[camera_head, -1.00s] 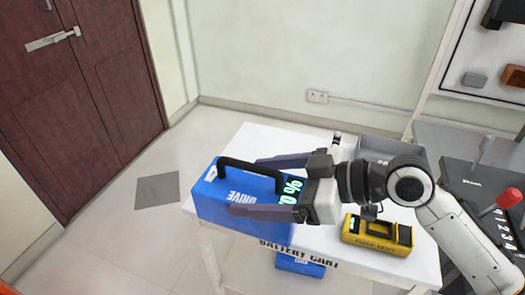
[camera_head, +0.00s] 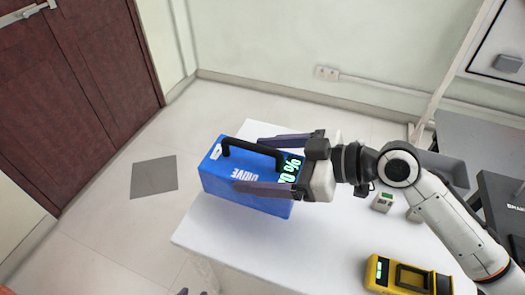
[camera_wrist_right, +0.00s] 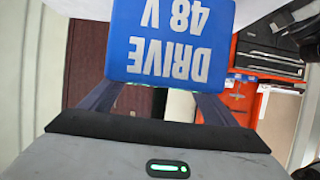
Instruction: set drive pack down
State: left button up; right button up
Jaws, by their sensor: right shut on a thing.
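The drive pack (camera_head: 245,197) is a blue box with a black top handle, white DRIVE lettering and a green percent readout at its right end. My right gripper (camera_head: 236,165) reaches it from the right, with one finger along each long side, and is shut on it. The pack is over the left part of the white cart top (camera_head: 330,245); its left end reaches past the cart's left edge in the picture. I cannot tell whether its underside touches. In the right wrist view the pack's blue face (camera_wrist_right: 172,42) reads DRIVE 48 V upside down, between the fingers.
A yellow device (camera_head: 408,277) lies at the cart's front right. The cart top in front of the pack is clear. A dark red door (camera_head: 75,80) stands at the left.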

aim_at(261, 175)
jog(key=shift+w+f, duration=0.15)
jog(key=shift+f, duration=1.9)
jog(key=shift+f, duration=0.1)
jog(key=shift+f+b, duration=0.1)
jog(key=shift+b, duration=0.2)
jog(key=o, duration=2.1)
jog(key=shift+f, duration=0.25)
